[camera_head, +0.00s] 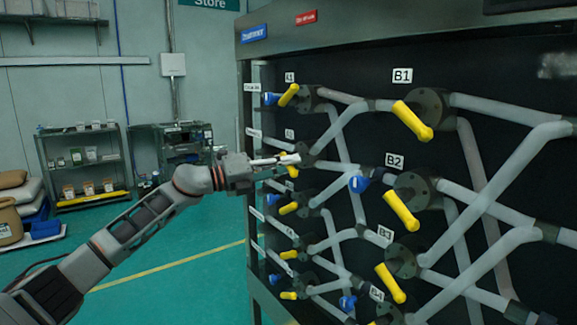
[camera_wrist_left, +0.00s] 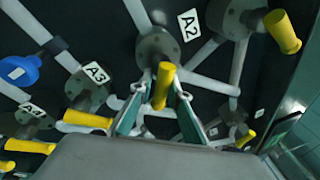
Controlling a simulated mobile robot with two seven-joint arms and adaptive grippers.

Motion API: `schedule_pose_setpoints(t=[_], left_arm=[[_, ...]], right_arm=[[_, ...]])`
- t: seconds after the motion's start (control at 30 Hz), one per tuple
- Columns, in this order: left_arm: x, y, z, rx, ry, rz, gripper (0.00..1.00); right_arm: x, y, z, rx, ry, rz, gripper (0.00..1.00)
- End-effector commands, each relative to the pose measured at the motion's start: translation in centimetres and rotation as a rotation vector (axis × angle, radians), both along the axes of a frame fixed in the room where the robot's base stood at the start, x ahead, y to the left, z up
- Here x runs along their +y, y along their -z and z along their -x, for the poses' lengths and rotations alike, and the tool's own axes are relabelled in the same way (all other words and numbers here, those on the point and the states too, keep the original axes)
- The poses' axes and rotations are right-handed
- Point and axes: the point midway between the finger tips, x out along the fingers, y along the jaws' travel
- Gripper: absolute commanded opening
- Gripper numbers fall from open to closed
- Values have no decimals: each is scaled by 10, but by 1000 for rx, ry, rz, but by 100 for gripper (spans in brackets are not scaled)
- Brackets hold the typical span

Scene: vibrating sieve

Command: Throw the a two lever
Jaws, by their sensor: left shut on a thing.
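The A2 lever is a yellow handle on a dark round valve body. In the head view the lever (camera_head: 291,170) is partly hidden by my left gripper (camera_head: 292,159). In the left wrist view the lever (camera_wrist_left: 162,86) stands between the fingers of my left gripper (camera_wrist_left: 158,105), below the A2 label (camera_wrist_left: 189,25). The gripper is shut on this lever. My right gripper is not in view.
The dark panel carries more yellow levers, such as A1 (camera_head: 289,95), B1 (camera_head: 413,121) and B2 (camera_head: 402,212), plus blue handles (camera_head: 359,184) and grey pipes (camera_head: 497,205) close by. Shelves (camera_head: 82,165) stand at the back left. The floor left of the panel is open.

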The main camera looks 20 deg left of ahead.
Motion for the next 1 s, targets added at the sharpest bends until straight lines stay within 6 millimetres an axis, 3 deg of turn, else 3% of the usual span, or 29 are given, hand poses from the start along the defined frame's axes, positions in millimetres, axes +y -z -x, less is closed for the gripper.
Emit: schedule_pose_setpoints(t=[0.03, 0.07, 0.1, 0.63, 1.0], left_arm=[[4, -12, -1, -19, -10, 5, 0], [4, -12, -1, -19, -10, 5, 25], [4, -12, -1, -20, -11, 6, 30], [5, -5, 3, -8, -3, 3, 30], [56, 2, 43, -6, -7, 2, 30]], right_arm=[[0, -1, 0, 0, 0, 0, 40], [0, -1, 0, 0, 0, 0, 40], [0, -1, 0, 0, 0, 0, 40], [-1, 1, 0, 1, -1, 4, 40], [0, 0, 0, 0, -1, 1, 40]])
